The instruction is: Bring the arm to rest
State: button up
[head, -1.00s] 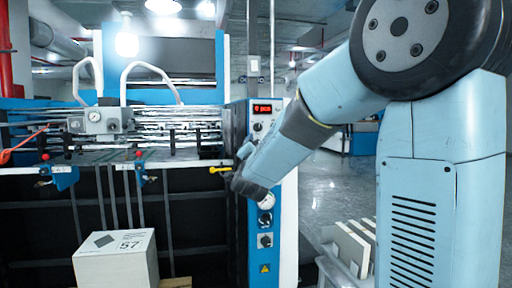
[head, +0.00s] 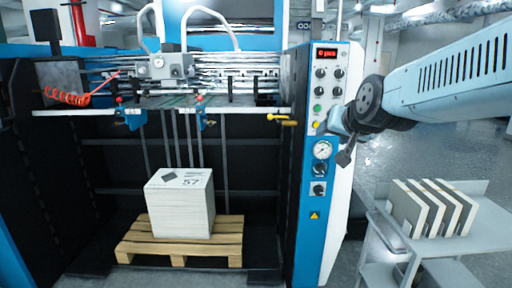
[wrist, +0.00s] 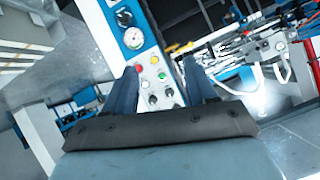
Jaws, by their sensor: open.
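My gripper (head: 346,150) is at the end of my pale blue arm, which reaches in from the right in the head view. It is just right of the upper part of the control panel (head: 318,210); I cannot tell how near it is in depth. In the wrist view my gripper (wrist: 161,75) shows two blue fingers spread apart with nothing between them. The panel's dial and coloured buttons (wrist: 155,62) appear beyond and between the fingers.
A laminating machine (head: 180,95) fills the left and middle. A paper stack (head: 180,208) sits on a wooden pallet (head: 135,245) below it. At the right, a grey cart (head: 470,228) holds several upright slabs (head: 430,208). Open floor lies behind the cart.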

jog(key=s+d+f+n+g, duration=0.1)
jog(key=s+d+f+g, duration=0.1)
jog(key=s, duration=0.7)
jog(key=s+d+f+n+g+h, duration=0.1)
jog(key=s+f+g, duration=0.3)
jog(key=s, duration=0.4)
jog(key=shift+s+d+f, duration=0.4)
jog(key=shift+d, duration=0.4)
